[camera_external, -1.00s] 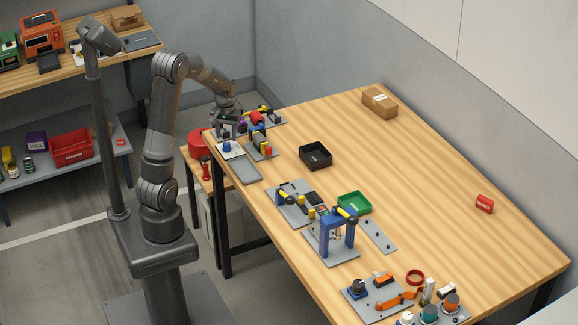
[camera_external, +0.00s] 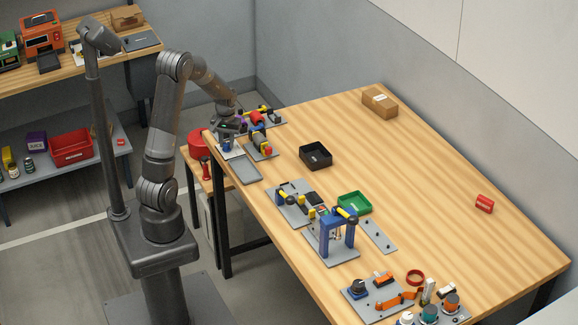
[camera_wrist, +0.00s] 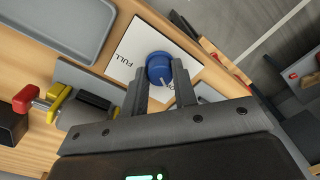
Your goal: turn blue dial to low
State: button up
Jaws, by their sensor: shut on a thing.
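The blue dial (camera_wrist: 159,68) stands on a white plate (camera_wrist: 140,58) with printed lettering; "FULL" can be read on one side, and another label is partly hidden by a finger. A light pointer line shows on the dial. My gripper (camera_wrist: 160,82) has its two fingers on either side of the dial, shut on it. In the external view my gripper (camera_external: 228,135) is over the dial (camera_external: 226,146) at the table's near left corner, and the white plate (camera_external: 233,153) shows beneath it.
A grey tray (camera_external: 245,171) lies close to the dial plate. A fixture with yellow and red parts (camera_external: 262,146) stands just to the right. A black bin (camera_external: 316,155) and a green bin (camera_external: 354,203) are farther along the table. The table's far middle is clear.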

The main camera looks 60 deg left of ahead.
aim_at(227, 144)
jog(key=shift+c, duration=1.3)
jog(key=shift+m, duration=0.5)
jog(key=o, duration=1)
notch_tip(227, 144, up, 11)
jog(key=shift+f, duration=0.1)
jog(key=shift+w, duration=0.1)
